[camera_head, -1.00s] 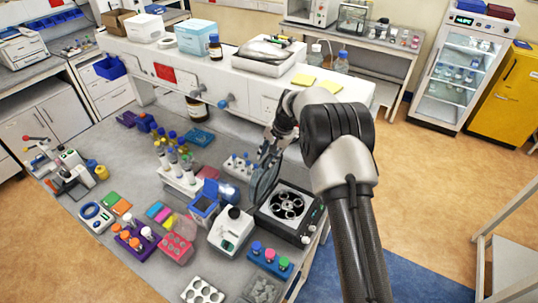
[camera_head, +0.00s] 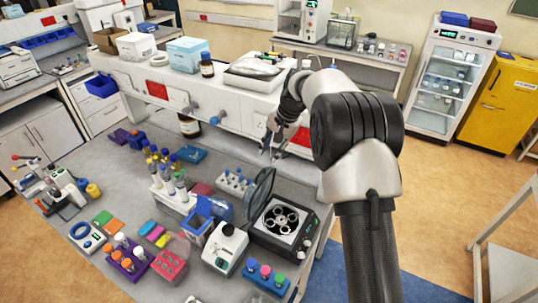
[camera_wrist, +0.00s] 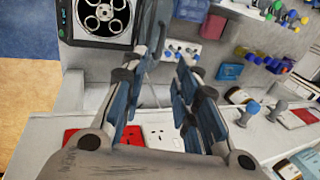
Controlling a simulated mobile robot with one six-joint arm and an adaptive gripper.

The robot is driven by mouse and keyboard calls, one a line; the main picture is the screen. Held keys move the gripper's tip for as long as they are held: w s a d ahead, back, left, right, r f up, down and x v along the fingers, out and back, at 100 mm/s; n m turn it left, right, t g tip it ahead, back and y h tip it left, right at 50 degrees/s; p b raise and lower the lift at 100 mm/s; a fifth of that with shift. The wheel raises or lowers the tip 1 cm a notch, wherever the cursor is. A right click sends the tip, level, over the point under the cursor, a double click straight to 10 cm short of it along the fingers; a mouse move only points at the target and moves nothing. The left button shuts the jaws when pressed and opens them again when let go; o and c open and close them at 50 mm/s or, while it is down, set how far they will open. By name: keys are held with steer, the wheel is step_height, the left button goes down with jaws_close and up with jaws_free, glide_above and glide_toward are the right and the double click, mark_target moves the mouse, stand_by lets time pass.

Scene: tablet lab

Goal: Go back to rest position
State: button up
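My gripper (camera_head: 272,151) is raised above the back of the lab bench, behind the open centrifuge (camera_head: 281,222). In the wrist view my gripper (camera_wrist: 168,50) shows its two fingers apart with nothing between them. The centrifuge (camera_wrist: 104,22) also shows at the top left of the wrist view, with its round rotor visible. Its dark lid (camera_head: 259,194) stands up in the head view.
A white tube rack (camera_head: 176,200) with several tubes stands left of the centrifuge. A small white device (camera_head: 226,248) and a rack with coloured caps (camera_head: 266,278) stand near it. A raised white shelf (camera_head: 232,103) with boxes runs along the back.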

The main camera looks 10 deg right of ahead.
stand_by(0.4)
steer(key=s+d+r+n+t+h+b, duration=0.1)
steer(key=s+n+b, duration=0.1)
steer(key=s+b, duration=0.7)
steer(key=s+d+r+n+h+b, duration=0.15)
steer(key=s+b, duration=0.35)
steer(key=s, duration=0.8)
steer(key=s+d+f+n+b, duration=0.1)
steer(key=s+f+b, duration=0.4)
steer(key=s, duration=0.5)
steer(key=s+d+f+n+t+b, duration=0.1)
steer(key=s+f+n+b, duration=0.1)
steer(key=s+f+b, duration=0.4)
steer(key=s+f, duration=0.3)
steer(key=s, duration=0.2)
steer(key=shift+s+d+f+n, duration=0.2)
steer(key=shift+f+n, duration=0.1)
steer(key=shift+n, duration=0.05)
steer(key=shift+h, duration=0.25)
